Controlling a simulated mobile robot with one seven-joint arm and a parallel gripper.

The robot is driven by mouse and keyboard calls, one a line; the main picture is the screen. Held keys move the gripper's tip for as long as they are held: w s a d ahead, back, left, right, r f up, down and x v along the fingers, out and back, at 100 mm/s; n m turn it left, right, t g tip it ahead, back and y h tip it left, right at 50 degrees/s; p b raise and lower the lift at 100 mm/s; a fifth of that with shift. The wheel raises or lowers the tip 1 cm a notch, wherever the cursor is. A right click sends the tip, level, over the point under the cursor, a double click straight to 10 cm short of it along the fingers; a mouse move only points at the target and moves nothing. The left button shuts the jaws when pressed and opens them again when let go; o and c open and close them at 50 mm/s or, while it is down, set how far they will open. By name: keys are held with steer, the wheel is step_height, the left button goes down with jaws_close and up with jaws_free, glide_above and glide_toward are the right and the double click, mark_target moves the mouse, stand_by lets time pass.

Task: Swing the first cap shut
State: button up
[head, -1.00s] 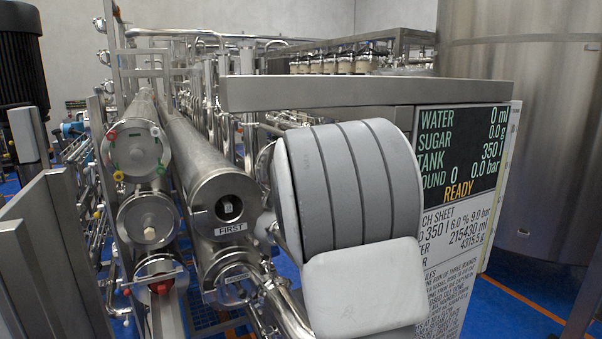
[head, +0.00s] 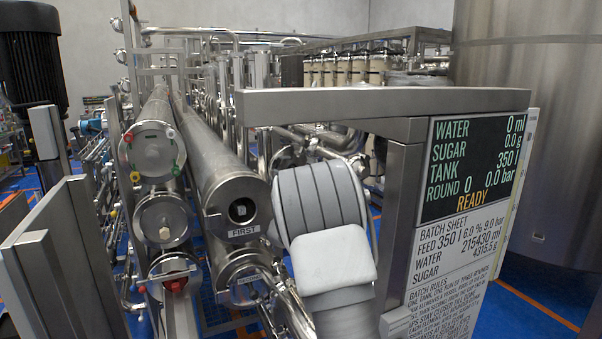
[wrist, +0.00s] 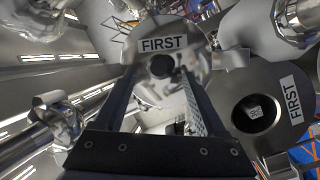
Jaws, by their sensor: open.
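The first housing (head: 218,184) is a long steel tube labelled FIRST, its end open with a dark round hole. In the wrist view its dark end face (wrist: 279,93) shows at right, with a pale piece inside the hole. The first cap (wrist: 192,40), a shiny disc with a FIRST label and a dark knob (wrist: 162,66), stands swung out to the left of that face. My gripper (wrist: 157,76) is open, its fingertips in front of the cap on either side of the knob; whether they touch it is unclear. In the head view my arm hides gripper and cap.
Another steel tube end (head: 242,264) lies just below the first housing, with pipes beside it. More capped tubes (head: 152,150) stand to the left. A display panel (head: 474,165) on a steel frame is close on the right, and a large tank (head: 540,110) stands behind it.

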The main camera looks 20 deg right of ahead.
steer(key=shift+p+x, duration=0.5)
steer(key=shift+x, duration=1.95)
jaws_close()
